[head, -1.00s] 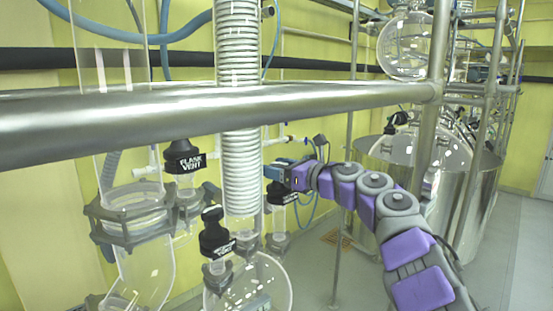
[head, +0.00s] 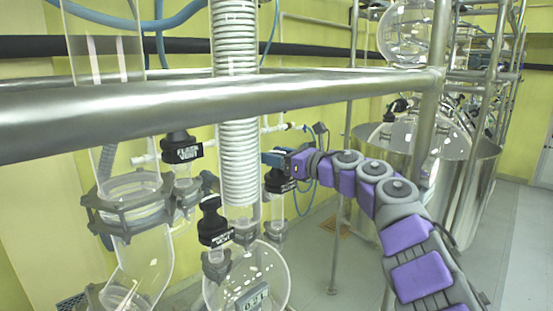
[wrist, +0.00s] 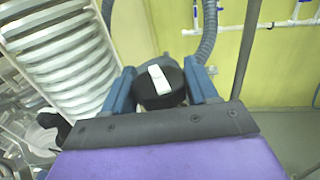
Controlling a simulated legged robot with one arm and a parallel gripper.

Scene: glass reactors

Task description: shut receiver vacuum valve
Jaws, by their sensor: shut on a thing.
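A black-capped valve (head: 279,181) stands on a glass neck just right of the white condenser coil, behind the metal rail in the head view. Its label is too small to read. My gripper (head: 272,160) is at the top of this cap, with the arm reaching in from the right. In the wrist view, the round black knob (wrist: 160,88) with a white bar on top sits between the two blue fingers of my gripper (wrist: 160,86). The fingers are shut on the knob. The white bar is slightly tilted from the finger direction. The knob's underside is hidden.
A thick metal rail (head: 215,103) crosses in front of the glassware. A black vent valve (head: 182,150) and another black-capped valve (head: 212,222) stand to the left. A round glass flask (head: 250,275) is below. A large steel vessel (head: 470,190) stands at right.

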